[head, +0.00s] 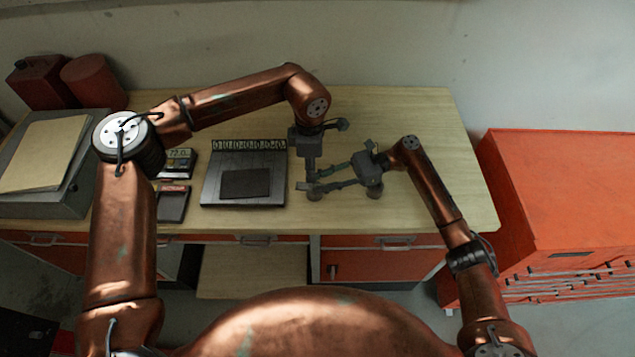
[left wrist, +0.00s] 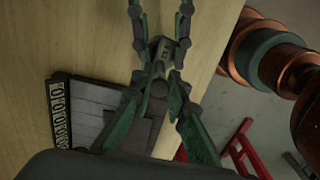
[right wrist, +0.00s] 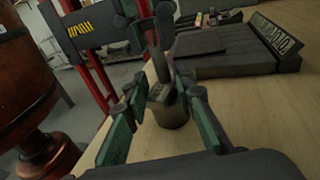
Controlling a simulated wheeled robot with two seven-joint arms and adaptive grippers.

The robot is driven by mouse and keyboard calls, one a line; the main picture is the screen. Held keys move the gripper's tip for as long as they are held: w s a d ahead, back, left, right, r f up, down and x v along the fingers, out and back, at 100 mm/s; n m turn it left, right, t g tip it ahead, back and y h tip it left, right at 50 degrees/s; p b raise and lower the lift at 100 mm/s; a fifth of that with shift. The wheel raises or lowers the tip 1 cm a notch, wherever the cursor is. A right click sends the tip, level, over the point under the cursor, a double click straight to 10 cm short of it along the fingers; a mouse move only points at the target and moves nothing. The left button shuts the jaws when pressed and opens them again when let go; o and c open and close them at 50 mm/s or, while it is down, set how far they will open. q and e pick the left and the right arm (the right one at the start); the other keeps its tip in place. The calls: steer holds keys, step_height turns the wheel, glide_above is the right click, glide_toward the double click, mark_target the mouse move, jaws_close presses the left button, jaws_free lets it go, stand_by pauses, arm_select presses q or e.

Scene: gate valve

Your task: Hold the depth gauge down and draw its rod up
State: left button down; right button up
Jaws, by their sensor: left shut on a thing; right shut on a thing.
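The depth gauge (right wrist: 171,112) shows in the right wrist view as a short metal cylinder upright on the bench. My right gripper (right wrist: 166,96) is shut on its body from the side, low over the bench. My left gripper (head: 311,178) comes down from above and is shut on the gauge's upper part; its fingers hide the rod. In the left wrist view the gauge (left wrist: 160,58) lies between the tips of both grippers. In the head view the right gripper (head: 318,186) meets the left one, and their fingers mostly cover the gauge. How far the rod stands out cannot be told.
A dark grey stand with a numbered strip (head: 249,144) lies left of the grippers. Small boxes (head: 173,203) lie beyond it to the left. A grey case (head: 60,205) is at the far left. A red cabinet (head: 560,190) stands right of the bench. Bench right of my grippers is clear.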

arm_select(q)
steer(key=shift+w+r, duration=0.15)
steer(key=shift+r, duration=0.45)
arm_select(e)
steer(key=shift+s+d+f, duration=0.1)
steer(key=shift+s+f, duration=0.1)
steer(key=shift+f, duration=0.4)
arm_select(q)
steer(key=c, duration=1)
jaws_free()
steer(key=shift+o, duration=0.2)
steer(key=shift+r, duration=2.95)
arm_select(e)
steer(key=o, duration=0.9)
steer(key=shift+o, duration=0.2)
steer(key=shift+w+r, duration=0.1)
steer(key=shift+w, duration=0.1)
steer(key=shift+r, duration=0.2)
